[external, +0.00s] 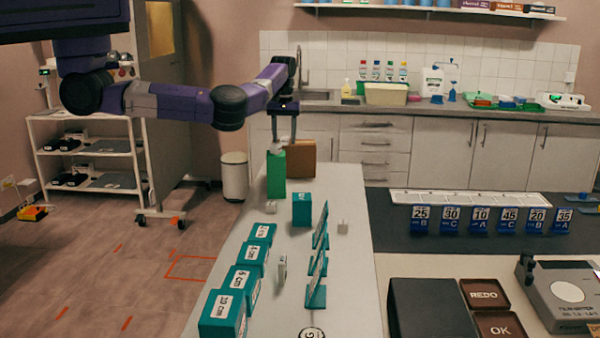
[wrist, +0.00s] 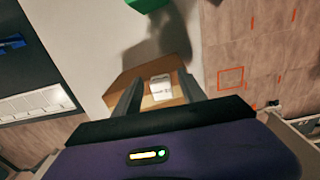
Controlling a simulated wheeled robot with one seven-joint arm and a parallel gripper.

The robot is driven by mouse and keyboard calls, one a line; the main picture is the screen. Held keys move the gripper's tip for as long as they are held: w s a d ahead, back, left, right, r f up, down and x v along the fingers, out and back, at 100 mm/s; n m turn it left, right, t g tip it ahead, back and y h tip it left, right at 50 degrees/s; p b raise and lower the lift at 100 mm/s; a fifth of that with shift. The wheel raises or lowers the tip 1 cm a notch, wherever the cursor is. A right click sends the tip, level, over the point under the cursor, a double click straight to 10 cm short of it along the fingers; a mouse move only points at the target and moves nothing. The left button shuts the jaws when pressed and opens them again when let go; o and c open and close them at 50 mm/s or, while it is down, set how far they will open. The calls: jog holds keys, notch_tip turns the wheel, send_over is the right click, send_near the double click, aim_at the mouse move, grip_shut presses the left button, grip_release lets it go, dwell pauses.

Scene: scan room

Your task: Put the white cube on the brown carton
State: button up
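A white cube (wrist: 160,80) with dark print shows between my fingers in the wrist view, with brown carton surface around it. It appears to rest on the carton, though exact contact is hard to see. The brown carton (external: 303,158) stands at the far end of the white table, partly behind a green block (external: 276,178). My gripper (external: 284,138) points down above that end of the table. In the wrist view my gripper (wrist: 160,80) is open, with gaps between the cube and both fingers.
Teal size blocks (external: 221,312) and tilted teal panels (external: 317,260) stand on the near table. Small white pieces (external: 343,227) lie on it. The green block (wrist: 146,4) is close to the carton. A dark mat with blue number cards (external: 480,218) lies to the right.

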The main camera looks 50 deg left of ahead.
aim_at(284, 137)
notch_tip(284, 137, up, 12)
jog(key=shift+r+b, duration=0.15)
jog(key=shift+b, duration=0.15)
dwell(0.4)
